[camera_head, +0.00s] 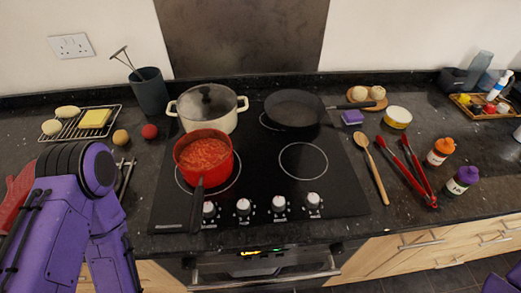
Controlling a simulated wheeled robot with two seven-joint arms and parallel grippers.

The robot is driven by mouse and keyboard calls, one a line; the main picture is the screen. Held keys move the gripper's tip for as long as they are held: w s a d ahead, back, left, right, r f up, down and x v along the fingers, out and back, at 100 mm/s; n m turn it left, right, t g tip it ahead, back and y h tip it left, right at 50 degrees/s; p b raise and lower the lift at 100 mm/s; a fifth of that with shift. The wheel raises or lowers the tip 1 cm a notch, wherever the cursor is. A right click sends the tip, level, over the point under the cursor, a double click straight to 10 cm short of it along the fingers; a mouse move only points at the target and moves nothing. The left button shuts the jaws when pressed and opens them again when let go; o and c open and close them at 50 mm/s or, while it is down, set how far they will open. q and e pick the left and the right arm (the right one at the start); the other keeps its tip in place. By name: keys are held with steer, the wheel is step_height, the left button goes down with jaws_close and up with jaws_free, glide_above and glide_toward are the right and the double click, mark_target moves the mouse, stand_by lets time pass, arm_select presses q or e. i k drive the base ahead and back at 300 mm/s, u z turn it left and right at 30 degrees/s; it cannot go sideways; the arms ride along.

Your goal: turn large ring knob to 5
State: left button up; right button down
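Several control knobs with silver caps stand in a row along the front of the black glass hob (348,205). From left to right they are the first knob (209,209), beside the saucepan handle, the second knob (243,206), the third knob (279,203) and the rightmost knob (313,200). Their markings are too small to read, so I cannot tell which belongs to the large ring or how any is set. My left arm fills the lower left, apart from the knobs; its gripper does not show. Only a bit of my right arm shows at the lower right corner.
A red saucepan (203,154) of red sauce has its dark handle (197,205) over the hob's front edge, near the first knob. A lidded cream pot (207,106) and a black frying pan (294,108) stand behind. A wooden spoon (375,170) and red tongs (408,172) lie right.

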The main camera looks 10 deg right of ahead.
mark_target(243, 206)
steer(key=k, duration=1)
